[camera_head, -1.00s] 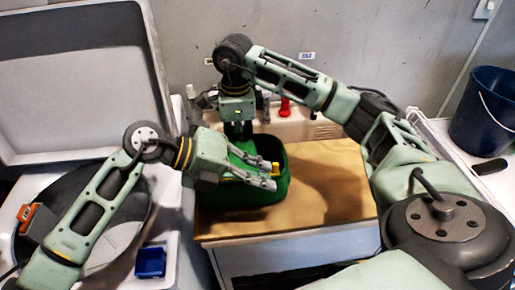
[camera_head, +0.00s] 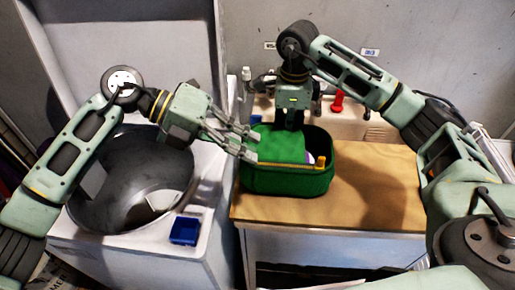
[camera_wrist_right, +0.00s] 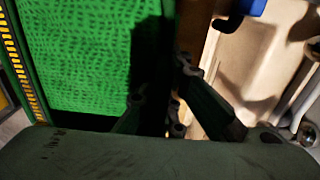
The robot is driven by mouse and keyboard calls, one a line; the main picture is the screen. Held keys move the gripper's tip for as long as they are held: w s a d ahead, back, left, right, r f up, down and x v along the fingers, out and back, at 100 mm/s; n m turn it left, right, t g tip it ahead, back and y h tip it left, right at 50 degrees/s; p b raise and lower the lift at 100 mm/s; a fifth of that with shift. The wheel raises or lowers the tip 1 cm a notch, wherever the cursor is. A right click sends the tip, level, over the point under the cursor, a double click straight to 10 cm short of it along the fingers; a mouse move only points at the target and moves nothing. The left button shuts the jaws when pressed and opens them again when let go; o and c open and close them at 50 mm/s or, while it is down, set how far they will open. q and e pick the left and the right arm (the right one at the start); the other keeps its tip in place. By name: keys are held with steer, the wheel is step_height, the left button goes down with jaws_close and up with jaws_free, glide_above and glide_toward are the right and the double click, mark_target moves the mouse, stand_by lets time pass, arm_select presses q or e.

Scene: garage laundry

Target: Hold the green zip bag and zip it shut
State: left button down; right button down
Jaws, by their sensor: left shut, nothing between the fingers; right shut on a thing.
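The green zip bag (camera_head: 290,184) stands on the wooden counter. Its top is partly open at the right, with something purple and pale showing inside. A yellow zip line runs along its front rim to a yellow pull (camera_head: 320,160) near the right corner. My left gripper (camera_head: 252,145) is shut and empty over the bag's left side, away from the pull. My right gripper (camera_head: 291,123) points down at the bag's back edge and is shut on the bag; its fingers hide the grip. In the right wrist view the bag's green fabric (camera_wrist_right: 85,50) fills the left.
A blue box (camera_head: 185,230) sits on the white washer (camera_head: 120,245), beside its round drum opening (camera_head: 135,185). A red-capped item (camera_head: 337,103) stands behind the bag. The wooden counter (camera_head: 385,190) is bare to the bag's right.

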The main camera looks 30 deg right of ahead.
steer(key=c, duration=1.8)
jaws_free()
step_height(320, 180, up, 12)
steer(key=shift+r, duration=0.1)
